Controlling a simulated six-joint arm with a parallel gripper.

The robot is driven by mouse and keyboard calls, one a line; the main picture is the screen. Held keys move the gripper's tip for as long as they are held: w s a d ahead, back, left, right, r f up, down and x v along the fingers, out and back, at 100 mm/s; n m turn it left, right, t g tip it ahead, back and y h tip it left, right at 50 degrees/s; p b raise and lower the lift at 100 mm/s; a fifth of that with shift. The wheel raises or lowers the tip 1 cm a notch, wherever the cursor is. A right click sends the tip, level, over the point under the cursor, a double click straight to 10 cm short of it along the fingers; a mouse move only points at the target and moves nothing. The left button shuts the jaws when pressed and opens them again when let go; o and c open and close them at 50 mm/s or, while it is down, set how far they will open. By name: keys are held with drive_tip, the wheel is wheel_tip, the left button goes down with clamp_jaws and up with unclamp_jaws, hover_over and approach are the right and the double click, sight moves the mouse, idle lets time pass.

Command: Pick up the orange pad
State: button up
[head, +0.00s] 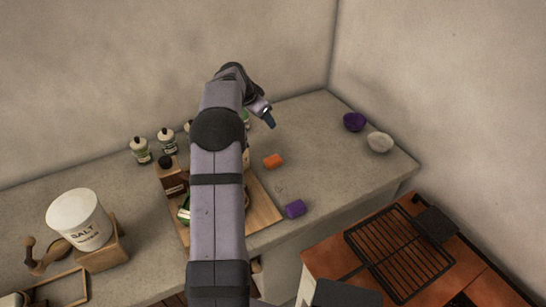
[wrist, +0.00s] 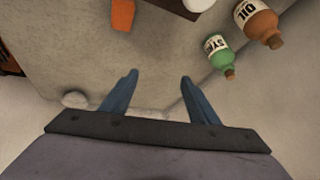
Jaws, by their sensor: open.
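The orange pad (head: 273,161) lies on the grey stone counter, just right of the wooden board, in the head view. In the wrist view the orange pad (wrist: 123,14) shows at the top edge, partly cut off, well beyond my fingertips. My gripper (head: 268,119) is above the counter, farther toward the back wall than the pad. In the wrist view my gripper (wrist: 158,75) has its two blue fingers apart with nothing between them.
A purple block (head: 295,208) lies near the counter's front edge. A green bottle (wrist: 221,54) and an oil bottle (wrist: 260,23) stand near my gripper. A purple ball (head: 354,121) and a white lump (head: 380,142) sit at right.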

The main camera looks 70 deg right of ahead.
sight(273, 159)
drive_tip(key=shift+s+a+f+m+g+y+p, duration=0.3)
drive_tip(key=shift+s+a+f+y+p, duration=0.35)
drive_tip(key=shift+f, duration=1.65)
drive_tip(key=shift+s+a+f+m+g+y+p, duration=0.35)
drive_tip(key=shift+s+a+f, duration=0.5)
drive_tip(key=shift+f, duration=1.5)
drive_tip(key=shift+s+a+f+m+g+y+p, duration=0.15)
drive_tip(key=shift+s+a+f+m+y+p, duration=0.45)
drive_tip(key=shift+f, duration=1.7)
drive_tip(key=shift+s, duration=0.15)
drive_tip(key=c, duration=1.1)
drive_tip(key=shift+n, duration=0.25)
wheel_tip(273, 159, up, 10)
drive_tip(key=b, duration=0.2)
drive_tip(key=shift+b, duration=0.4)
drive_tip(key=shift+c, duration=0.2)
